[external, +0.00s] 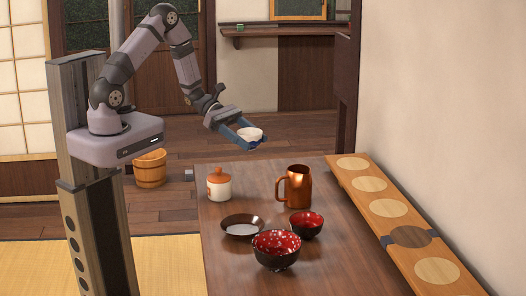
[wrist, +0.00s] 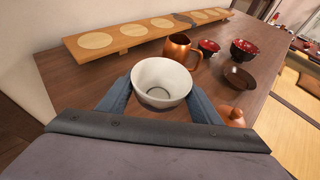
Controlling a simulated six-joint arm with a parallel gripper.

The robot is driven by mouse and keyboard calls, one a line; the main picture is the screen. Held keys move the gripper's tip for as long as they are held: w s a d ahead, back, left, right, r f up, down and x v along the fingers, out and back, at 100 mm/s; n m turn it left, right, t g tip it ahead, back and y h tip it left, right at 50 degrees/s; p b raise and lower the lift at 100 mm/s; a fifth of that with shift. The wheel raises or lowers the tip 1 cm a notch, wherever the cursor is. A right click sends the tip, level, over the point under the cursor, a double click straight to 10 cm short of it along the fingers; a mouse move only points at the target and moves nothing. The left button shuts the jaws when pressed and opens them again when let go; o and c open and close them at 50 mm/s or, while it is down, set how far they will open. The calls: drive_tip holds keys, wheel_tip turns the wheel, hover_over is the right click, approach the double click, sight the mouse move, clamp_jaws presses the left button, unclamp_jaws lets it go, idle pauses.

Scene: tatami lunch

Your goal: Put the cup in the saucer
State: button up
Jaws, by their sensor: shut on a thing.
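The white cup (external: 250,133) is held upright in my gripper (external: 252,142), with a blue finger on each side of it. The cup is in the air around the far end of the table. In the wrist view the cup (wrist: 161,84) sits between the two fingers (wrist: 160,98), and its inside looks empty. The saucer, a shallow dark dish (external: 257,219), stands on the table nearer the external camera, well apart from the cup. In the wrist view the saucer (wrist: 240,78) is to the right of the cup.
A white jar with an orange lid (external: 219,186) and a copper mug (external: 297,187) stand between my gripper and the saucer's area. Two red-and-black bowls (external: 277,250) (external: 306,224) stand beside the saucer. A long wooden board (external: 390,212) lies along the wall side.

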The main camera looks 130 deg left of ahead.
drive_tip(key=w+d+r+m+g+h+p, duration=0.15)
drive_tip(key=w+d+m+h, duration=0.3)
drive_tip(key=w+d, duration=0.65)
drive_tip(key=r+m+g+h+p, duration=0.2)
drive_tip(key=m+g+h+p, duration=0.1)
drive_tip(key=m+h, duration=0.15)
hover_over(241, 226)
drive_tip(key=shift+t, duration=0.25)
drive_tip(key=shift+s+f+p, duration=0.1)
drive_tip(key=shift+f+p, duration=0.7)
drive_tip(key=shift+f, duration=4.45)
drive_tip(key=shift+f+b, duration=0.4)
drive_tip(key=shift+b, duration=0.05)
drive_tip(key=shift+f, duration=0.2)
drive_tip(key=o, duration=1.1)
